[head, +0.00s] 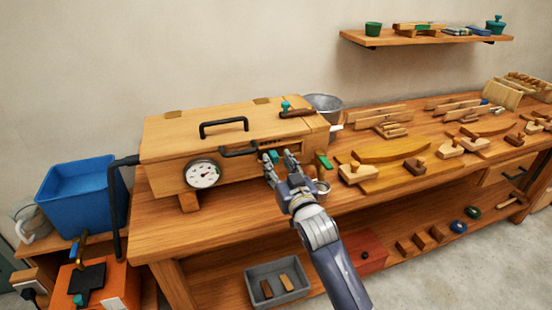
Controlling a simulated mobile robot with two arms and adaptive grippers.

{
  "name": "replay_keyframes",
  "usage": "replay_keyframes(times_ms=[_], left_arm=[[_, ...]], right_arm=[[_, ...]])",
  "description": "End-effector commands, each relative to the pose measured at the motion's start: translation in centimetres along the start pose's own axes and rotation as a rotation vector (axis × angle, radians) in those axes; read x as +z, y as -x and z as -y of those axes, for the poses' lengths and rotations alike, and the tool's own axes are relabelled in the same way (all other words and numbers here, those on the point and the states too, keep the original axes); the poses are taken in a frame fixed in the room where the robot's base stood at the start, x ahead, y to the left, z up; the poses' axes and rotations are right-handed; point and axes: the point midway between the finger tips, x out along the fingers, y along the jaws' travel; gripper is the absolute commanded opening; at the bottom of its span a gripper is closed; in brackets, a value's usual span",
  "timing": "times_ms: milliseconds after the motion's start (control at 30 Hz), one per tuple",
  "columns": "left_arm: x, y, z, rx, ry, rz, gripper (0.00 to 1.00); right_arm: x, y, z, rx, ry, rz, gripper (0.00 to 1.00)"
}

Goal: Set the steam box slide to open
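The steam box (238,165) is a long wooden box on the bench, with its lid down. On its front, toward the right, is a slotted panel (293,146) with a small teal knob (273,155), which looks like the slide. My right gripper (280,157) is at this panel, its two fingers apart with the teal knob between or just behind them. I cannot tell whether they touch it. The fingers hide part of the slot, so the slide's position is unclear. My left gripper is not in view.
A round gauge (202,174) and black handles (224,127) stick out from the box. A blue tub (80,195) stands left, with a black hose (113,205) to the box. Curved wooden parts (392,150) and tools crowd the bench (170,232) to the right.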

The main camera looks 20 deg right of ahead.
Motion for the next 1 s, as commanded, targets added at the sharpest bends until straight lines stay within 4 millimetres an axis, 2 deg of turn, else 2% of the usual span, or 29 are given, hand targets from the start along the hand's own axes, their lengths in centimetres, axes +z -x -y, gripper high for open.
replay_keyframes(times_ms=[200,567,600,733,767,1000], left_arm=[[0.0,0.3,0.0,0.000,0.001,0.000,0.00],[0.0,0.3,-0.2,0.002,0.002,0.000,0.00],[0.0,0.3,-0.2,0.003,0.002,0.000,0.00],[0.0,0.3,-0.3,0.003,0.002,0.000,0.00],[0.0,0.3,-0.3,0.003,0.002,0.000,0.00],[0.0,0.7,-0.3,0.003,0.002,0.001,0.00]], right_arm=[[0.0,-1.8,0.0,0.000,0.000,0.000,0.38],[0.0,-2.2,0.0,0.000,0.000,0.000,0.38],[0.0,-2.2,0.0,0.000,0.000,0.000,0.34],[0.0,-2.2,0.0,0.000,0.000,0.000,0.04],[0.0,-2.2,0.0,0.000,0.000,0.000,0.00],[-0.1,-2.2,-0.6,0.000,0.001,0.001,0.00]])
